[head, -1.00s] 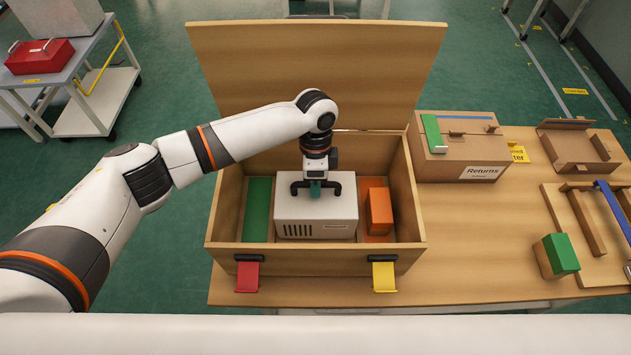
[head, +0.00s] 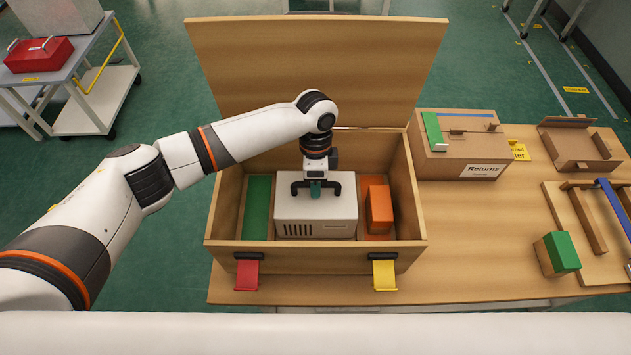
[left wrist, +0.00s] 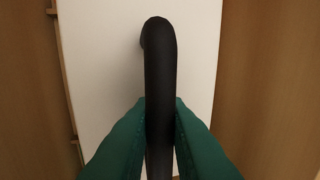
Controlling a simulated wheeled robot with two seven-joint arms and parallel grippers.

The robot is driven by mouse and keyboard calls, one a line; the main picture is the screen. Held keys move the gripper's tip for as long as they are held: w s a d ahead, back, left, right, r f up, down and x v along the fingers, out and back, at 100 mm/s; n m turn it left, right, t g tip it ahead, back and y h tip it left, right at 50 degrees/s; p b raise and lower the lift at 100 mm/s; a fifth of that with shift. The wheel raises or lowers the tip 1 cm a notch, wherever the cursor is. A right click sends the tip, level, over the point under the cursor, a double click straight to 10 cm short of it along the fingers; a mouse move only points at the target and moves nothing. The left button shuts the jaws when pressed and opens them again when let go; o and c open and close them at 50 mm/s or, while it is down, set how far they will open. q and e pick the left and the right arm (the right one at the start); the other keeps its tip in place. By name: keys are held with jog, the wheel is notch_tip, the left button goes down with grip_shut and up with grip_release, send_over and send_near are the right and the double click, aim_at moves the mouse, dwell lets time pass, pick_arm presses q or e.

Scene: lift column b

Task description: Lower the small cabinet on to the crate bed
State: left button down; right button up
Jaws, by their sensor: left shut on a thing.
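The small cabinet (head: 316,212) is a white box with dark vent slots on its front and a black handle on top. It is inside the wooden crate (head: 325,260), between a green block and an orange block, and looks level. My left gripper (head: 315,190) is shut on the black handle. In the left wrist view the green fingers (left wrist: 160,140) close on both sides of the handle (left wrist: 160,75), with the white cabinet top (left wrist: 100,60) below. The cabinet's underside is hidden, so I cannot tell whether it touches the crate bed. My right gripper is not in view.
The green block (head: 258,208) and the orange block (head: 379,208) flank the cabinet. The crate lid (head: 315,70) stands open behind. Red (head: 248,274) and yellow (head: 384,275) latches hang in front. A Returns carton (head: 460,150) stands on the table to the right.

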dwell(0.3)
pick_arm(q)
jog(key=c, duration=1.3)
grip_release()
jog(key=shift+f, duration=0.15)
jog(key=p+v, duration=0.3)
jog(key=s+p+v, duration=0.1)
jog(key=p+v, duration=0.2)
jog(key=s+p+v, duration=0.1)
jog(key=p+v, duration=0.2)
jog(key=v, duration=0.1)
jog(key=shift+s+r+p, duration=0.1)
jog(key=shift+r+p, duration=0.15)
jog(key=shift+p, duration=0.15)
jog(key=shift+f, duration=0.1)
